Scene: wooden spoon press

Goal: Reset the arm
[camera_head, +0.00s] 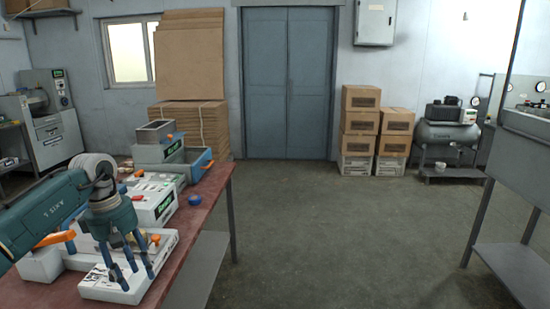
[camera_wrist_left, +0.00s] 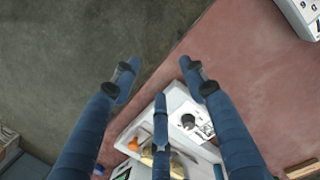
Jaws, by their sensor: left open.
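My left arm reaches in from the left in the head view, over the red table (camera_head: 205,222). My left gripper (camera_head: 128,268) points downward with its blue fingers spread, and nothing is between them. It is above or beside a white press-like machine (camera_head: 105,288) at the table's near left; I cannot tell whether it touches. In the left wrist view, the open fingers of the left gripper (camera_wrist_left: 158,85) hang over the table edge and the white machine (camera_wrist_left: 180,112), which has a dark round knob. My right gripper is not in view.
More machines with green labels (camera_head: 152,203) stand behind on the table. A blue round knob or cap (camera_head: 195,200) lies near the table's right edge. The floor (camera_head: 330,230) is clear. Cardboard boxes (camera_head: 360,122) and a metal bench (camera_head: 515,160) stand farther right.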

